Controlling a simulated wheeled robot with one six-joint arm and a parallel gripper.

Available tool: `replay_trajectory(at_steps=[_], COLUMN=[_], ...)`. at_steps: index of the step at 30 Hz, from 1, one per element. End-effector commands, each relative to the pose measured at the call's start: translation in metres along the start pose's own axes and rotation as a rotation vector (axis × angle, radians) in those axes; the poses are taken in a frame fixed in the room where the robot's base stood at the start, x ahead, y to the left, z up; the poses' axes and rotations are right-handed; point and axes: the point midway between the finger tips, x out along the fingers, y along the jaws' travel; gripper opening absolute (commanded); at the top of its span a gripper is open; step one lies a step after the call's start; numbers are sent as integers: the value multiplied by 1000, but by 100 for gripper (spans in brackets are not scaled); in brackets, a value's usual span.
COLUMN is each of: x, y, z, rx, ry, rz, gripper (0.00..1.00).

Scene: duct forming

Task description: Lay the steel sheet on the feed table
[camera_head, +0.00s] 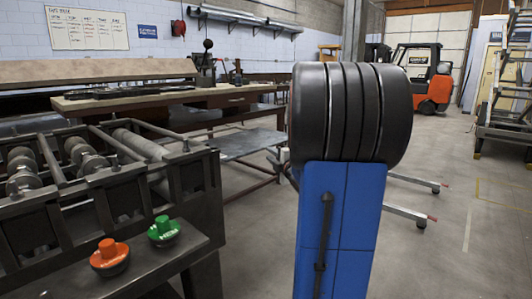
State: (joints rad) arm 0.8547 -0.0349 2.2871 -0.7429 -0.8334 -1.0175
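No gripper of mine shows in this view. A low table with a flat, pale grey metal top (246,143) stands behind the roller machine, left of centre; it may be the feed table. I cannot tell whether its grey top is bare or has a thin sheet on it. No separate steel sheet can be made out. The roller machine (95,190) fills the left foreground, with metal rollers in a dark frame. An orange button (109,248) and a green button (163,227) sit on its front ledge.
A large black ridged cylinder on a blue upright blocks the centre right. A long workbench (175,93) with tools runs along the back wall. An orange forklift (418,76) and a metal ladder stand (503,110) are farther back. Floor (450,215) at right is open.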

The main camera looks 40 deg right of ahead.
Motion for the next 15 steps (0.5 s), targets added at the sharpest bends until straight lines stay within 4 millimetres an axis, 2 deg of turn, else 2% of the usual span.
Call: replay_trajectory(at_steps=[1,6,10,15], x=[-11,-39,-54,-64], y=[1,1,1,0], z=[1,0,0,0], rx=[-2,-1,-1,0], ry=[-2,-1,-1,0], rz=[1,1,1,0], gripper=[21,21,21,21])
